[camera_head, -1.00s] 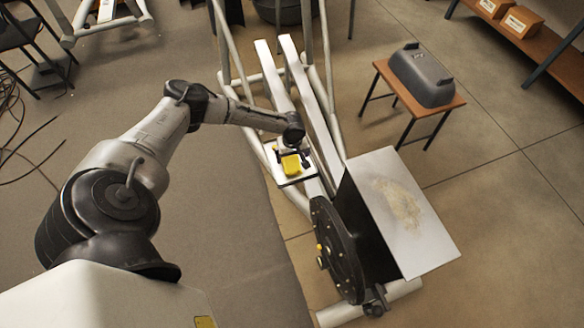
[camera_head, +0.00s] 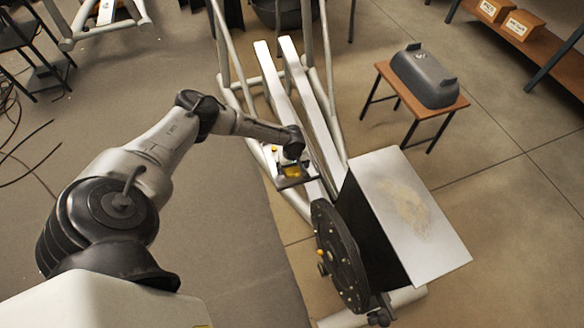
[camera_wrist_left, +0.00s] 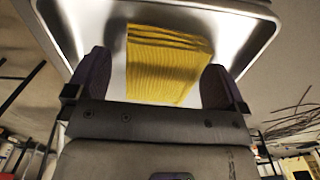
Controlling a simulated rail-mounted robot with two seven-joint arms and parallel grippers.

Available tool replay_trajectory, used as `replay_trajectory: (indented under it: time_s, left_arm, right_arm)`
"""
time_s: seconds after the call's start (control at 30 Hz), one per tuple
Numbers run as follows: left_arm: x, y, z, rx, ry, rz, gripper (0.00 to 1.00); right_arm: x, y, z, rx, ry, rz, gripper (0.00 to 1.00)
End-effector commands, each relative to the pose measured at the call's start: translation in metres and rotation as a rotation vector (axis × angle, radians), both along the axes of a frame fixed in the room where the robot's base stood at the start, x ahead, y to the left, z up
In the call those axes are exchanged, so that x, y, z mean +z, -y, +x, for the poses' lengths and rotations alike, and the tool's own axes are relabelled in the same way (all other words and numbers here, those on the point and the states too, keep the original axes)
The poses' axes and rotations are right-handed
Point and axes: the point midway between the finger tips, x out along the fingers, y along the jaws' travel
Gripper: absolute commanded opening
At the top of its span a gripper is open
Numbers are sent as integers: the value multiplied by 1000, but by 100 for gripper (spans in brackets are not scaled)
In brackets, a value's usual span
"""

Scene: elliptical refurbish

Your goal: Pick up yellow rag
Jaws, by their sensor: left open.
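The yellow rag (camera_head: 292,171) lies on a small tray (camera_head: 284,185) beside the white rails of the elliptical. In the left wrist view the rag (camera_wrist_left: 165,65) looks folded and ribbed, and it lies inside the shiny metal tray (camera_wrist_left: 247,58). My left gripper (camera_head: 291,163) is at the tray and partly covers the rag in the head view. In the left wrist view its two dark fingers (camera_wrist_left: 155,85) are apart, with the rag showing between them. I cannot tell whether they touch it. My right gripper is not in view.
The elliptical's black disc (camera_head: 340,255) and a white panel with a yellowish dirty patch (camera_head: 420,228) stand to the right of the tray. A grey cover (camera_head: 423,75) rests on a wooden stool (camera_head: 453,107). Cables lie on the floor at left.

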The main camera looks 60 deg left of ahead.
Motion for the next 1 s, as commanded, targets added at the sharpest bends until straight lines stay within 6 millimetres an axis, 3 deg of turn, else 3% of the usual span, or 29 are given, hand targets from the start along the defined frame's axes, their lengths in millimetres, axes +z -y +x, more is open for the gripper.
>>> replay_trajectory:
  time_s: [0.1,0.67,0.87,1.0]
  left_arm:
    - [0,0,0,0,0,0,99]
    - [0,0,0,0,-1,0,46]
    - [1,0,0,1,-1,1,46]
    - [13,-1,0,1,-1,1,46]
  right_arm:
    - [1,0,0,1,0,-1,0]
    - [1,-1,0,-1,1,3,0]
    - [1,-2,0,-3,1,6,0]
    - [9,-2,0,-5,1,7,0]
